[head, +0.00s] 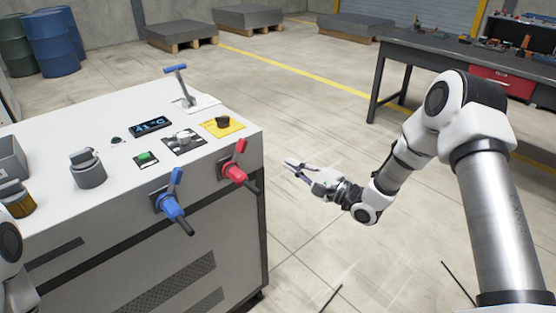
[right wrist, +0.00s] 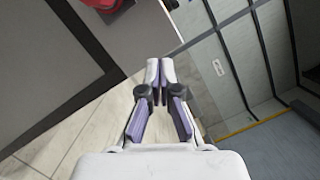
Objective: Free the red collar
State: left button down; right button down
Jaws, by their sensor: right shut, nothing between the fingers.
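The red collar (head: 235,174) sits on a red fitting with an upright red lever, on the machine's front face near its right corner. A dark stub sticks out from it toward the lower right. Part of something red (right wrist: 104,4) shows at the top edge of the right wrist view, cut off. My right gripper (head: 288,166) is to the right of the red fitting, apart from it and off the machine's side. In the right wrist view its fingertips (right wrist: 160,70) are together with nothing between them. My left gripper is out of view.
A blue fitting with a lever (head: 172,203) is left of the red one. The white machine top (head: 60,140) carries a blue-handled lever (head: 178,84), a green button (head: 146,157) and a black knob on yellow (head: 222,123). A dark workbench (head: 430,55) stands behind; the floor between is clear.

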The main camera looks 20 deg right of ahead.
aim_at(240, 151)
jog(key=x, duration=0.9)
jog(key=shift+a, duration=0.15)
jog(key=a+r, duration=0.1)
jog(key=s+a+r, duration=0.1)
jog(key=a, duration=0.1)
jog(key=shift+s+p, duration=0.25)
jog(key=shift+p, duration=0.1)
